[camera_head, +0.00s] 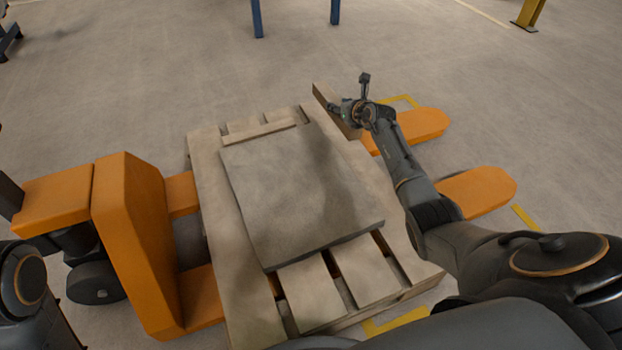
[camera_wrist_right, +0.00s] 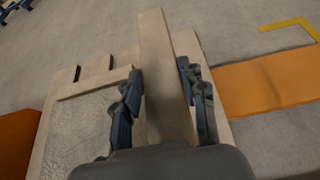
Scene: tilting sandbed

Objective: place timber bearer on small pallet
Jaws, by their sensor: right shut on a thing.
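The small pallet (camera_head: 208,165) is a wooden slatted pallet resting over the orange forks of a pallet jack. A grey square slab (camera_head: 290,190) lies on it. One timber bearer (camera_head: 260,133) lies on the pallet beside the slab's far edge. My right gripper (camera_head: 345,108) is shut on another timber bearer (camera_head: 322,95) at the pallet's far right edge. In the right wrist view this bearer (camera_wrist_right: 160,60) runs between the two fingers (camera_wrist_right: 160,100), above or beside the pallet's edge; I cannot tell whether it touches. My left gripper is not in view; part of my left arm shows at lower left.
The orange pallet jack (camera_head: 130,240) stands at the left, its fork tips (camera_head: 425,123) sticking out at the right. Yellow floor marks (camera_head: 400,100) lie near them. Blue posts (camera_head: 257,18) and a yellow post (camera_head: 529,14) stand far off. The floor beyond the pallet is clear.

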